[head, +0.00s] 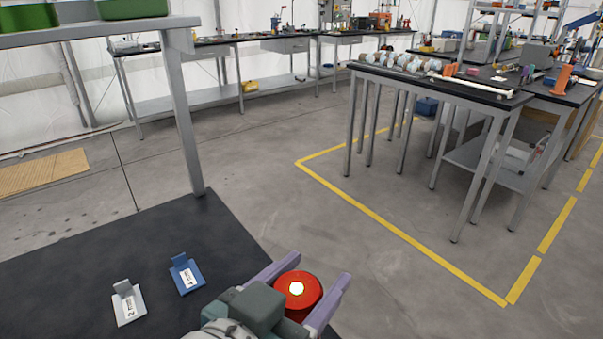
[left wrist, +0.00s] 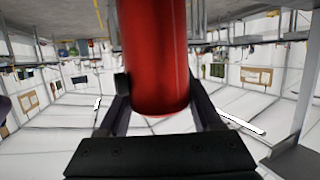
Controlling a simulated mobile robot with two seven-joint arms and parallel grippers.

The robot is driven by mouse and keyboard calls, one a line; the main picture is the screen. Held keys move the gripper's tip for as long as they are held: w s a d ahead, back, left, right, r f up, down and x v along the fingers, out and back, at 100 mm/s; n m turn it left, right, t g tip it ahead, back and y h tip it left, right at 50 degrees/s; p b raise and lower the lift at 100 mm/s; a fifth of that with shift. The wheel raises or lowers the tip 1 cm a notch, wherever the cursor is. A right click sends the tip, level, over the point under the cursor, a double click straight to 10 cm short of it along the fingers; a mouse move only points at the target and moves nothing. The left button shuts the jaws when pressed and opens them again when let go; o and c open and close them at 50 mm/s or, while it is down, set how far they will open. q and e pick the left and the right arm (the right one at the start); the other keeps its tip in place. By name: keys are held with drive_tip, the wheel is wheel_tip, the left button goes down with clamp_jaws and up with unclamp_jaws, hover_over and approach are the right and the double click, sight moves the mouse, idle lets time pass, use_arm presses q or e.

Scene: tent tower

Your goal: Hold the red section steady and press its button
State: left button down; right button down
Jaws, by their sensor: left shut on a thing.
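The red section (head: 298,290) is a red cylinder, seen from above near the bottom of the head view, with a pale hexagonal spot (head: 296,289) on its top. My left gripper (head: 311,286) is shut on it, one purple finger on each side. In the left wrist view the red section (left wrist: 155,55) runs down between the dark fingers, and a small black knob (left wrist: 122,84) sticks out of its side. I cannot tell whether the pale spot or the black knob is the button. My right gripper is not in view.
A dark tabletop (head: 90,262) lies at lower left, with a blue labelled holder (head: 186,275) and a white labelled holder (head: 128,303). A grey post (head: 183,120) stands at its back corner. Open floor (head: 270,200) lies beyond; a workbench (head: 440,82) with parts stands at right.

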use_arm(q)
unclamp_jaws()
drive_tip(key=shift+s, duration=0.1)
